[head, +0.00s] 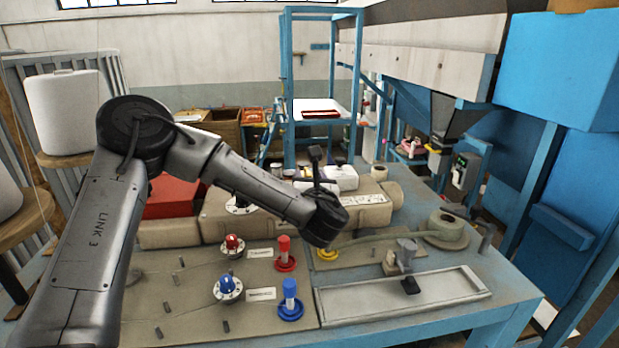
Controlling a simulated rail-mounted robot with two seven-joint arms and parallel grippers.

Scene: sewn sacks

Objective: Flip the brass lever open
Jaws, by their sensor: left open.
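My left arm comes in from the left, and its dark end with the left gripper (327,222) hangs over the middle of the bench. The fingers are hard to make out at this angle; I see nothing held. A yellow ring (327,254) shows just below the gripper, and whatever stands on it is hidden behind the gripper. I cannot pick out the brass lever with certainty. A small grey fixture (405,249) with a dark foot stands right of the gripper, apart from it. My right gripper is not in view.
The blue-edged bench (500,310) carries a red knob (232,242), a blue knob (227,284), red (284,250) and blue (290,290) pegs in rings, and a shallow tray (450,287). Filled sacks (365,213) lie behind. A round fixture (447,229) stands at right.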

